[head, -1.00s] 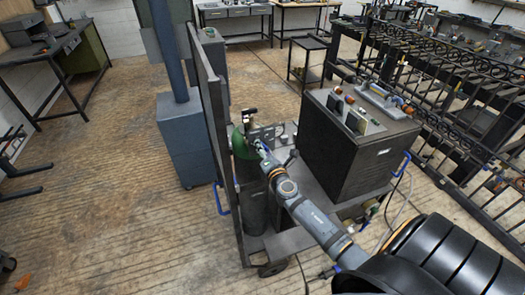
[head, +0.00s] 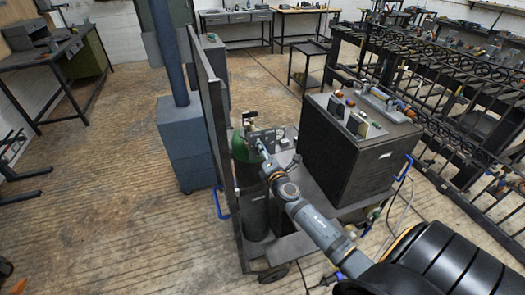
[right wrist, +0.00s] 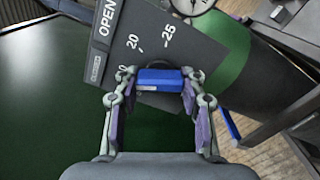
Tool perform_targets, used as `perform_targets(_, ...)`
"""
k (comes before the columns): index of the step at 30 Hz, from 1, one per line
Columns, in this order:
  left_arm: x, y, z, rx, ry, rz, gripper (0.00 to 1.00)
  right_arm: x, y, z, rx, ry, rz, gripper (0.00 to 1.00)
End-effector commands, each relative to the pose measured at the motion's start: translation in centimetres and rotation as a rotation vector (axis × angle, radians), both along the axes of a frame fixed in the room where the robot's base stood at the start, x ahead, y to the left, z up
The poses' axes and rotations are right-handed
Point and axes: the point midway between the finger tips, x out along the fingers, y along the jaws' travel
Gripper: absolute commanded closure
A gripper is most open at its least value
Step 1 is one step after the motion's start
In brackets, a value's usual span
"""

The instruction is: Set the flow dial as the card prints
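In the right wrist view a dark plate (right wrist: 165,35) prints "OPEN", "20" and "-25" in white, with another number partly hidden. A blue block-like knob (right wrist: 160,78) lies in front of the plate's lower edge. My right gripper (right wrist: 160,82) has its fingertips on both sides of this knob, seemingly closed against it. In the head view my right gripper (head: 263,149) is beside the green-topped cylinder (head: 241,147). The knob is too small to make out there. No card is readable in either view. My left gripper is out of view.
A round gauge (right wrist: 190,4) is at the top of the right wrist view. A dark upright panel (head: 213,130) stands left of the cylinder. A dark cabinet (head: 345,160) with small items on top is to the right. Open floor (head: 110,200) lies to the left.

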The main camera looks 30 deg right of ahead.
Motion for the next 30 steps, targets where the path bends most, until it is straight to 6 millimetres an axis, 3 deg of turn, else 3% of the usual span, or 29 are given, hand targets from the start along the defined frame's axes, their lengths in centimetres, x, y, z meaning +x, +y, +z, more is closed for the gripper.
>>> perform_targets(1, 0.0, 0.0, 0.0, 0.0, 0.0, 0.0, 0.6, 0.0, 0.0, -0.1, -0.001, 0.002, -0.001, 0.53)
perform_targets(5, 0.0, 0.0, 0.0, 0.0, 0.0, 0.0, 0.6, 0.0, 0.0, -0.1, -0.001, 0.001, 0.0, 0.36)
perform_targets(16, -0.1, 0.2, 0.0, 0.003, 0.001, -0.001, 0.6, -0.7, 0.1, -0.1, -0.002, 0.002, 0.0, 0.36)
perform_targets(30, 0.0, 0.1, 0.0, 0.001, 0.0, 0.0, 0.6, -10.4, 2.5, -0.2, -0.002, 0.004, 0.001, 0.36)
